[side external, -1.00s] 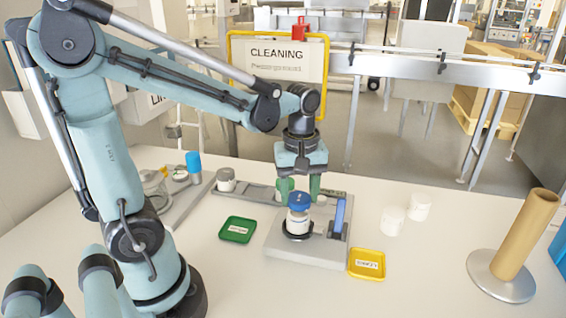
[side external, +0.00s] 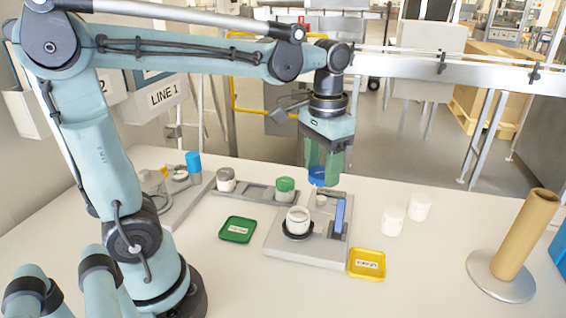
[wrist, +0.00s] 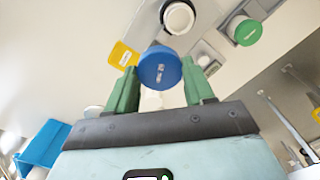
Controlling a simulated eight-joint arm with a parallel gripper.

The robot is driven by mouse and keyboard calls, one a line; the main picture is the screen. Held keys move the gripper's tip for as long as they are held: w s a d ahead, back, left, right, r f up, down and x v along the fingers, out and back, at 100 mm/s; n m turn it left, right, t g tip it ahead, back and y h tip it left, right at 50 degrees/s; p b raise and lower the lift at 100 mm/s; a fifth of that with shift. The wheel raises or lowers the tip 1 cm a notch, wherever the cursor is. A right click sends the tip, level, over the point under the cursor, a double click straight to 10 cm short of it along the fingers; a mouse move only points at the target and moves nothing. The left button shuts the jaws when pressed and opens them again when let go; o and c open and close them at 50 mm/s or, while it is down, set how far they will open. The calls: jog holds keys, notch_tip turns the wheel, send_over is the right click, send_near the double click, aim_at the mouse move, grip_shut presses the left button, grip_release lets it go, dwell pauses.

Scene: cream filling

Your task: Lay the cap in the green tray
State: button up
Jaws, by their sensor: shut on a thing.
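My gripper (side external: 323,166) is shut on the blue cap (side external: 317,178) and holds it in the air above the back of the grey fixture. In the wrist view the blue cap (wrist: 160,68) sits between the two green fingers. The white jar (side external: 298,220) stands open on the black ring of the fixture, with no cap on it. The green tray (side external: 238,229) lies flat on the table to the left of the fixture; it looks empty apart from a white label.
The yellow tray (side external: 367,264) lies right of the grey fixture (side external: 283,252). A blue upright piece (side external: 339,216) stands on the fixture. A green-capped jar (side external: 285,189) stands in the rack behind. Two white jars (side external: 391,221) and a brown roll (side external: 526,235) stand right.

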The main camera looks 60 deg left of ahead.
jog(key=shift+s, duration=0.35)
jog(key=s+a+f+n, duration=0.1)
jog(key=s+f+n, duration=0.5)
jog(key=s+n, duration=0.6)
send_over(238, 230)
jog(key=shift+n, duration=0.4)
notch_tip(238, 230, down, 7)
jog(key=shift+f, duration=2.1)
jog(key=shift+f, duration=0.2)
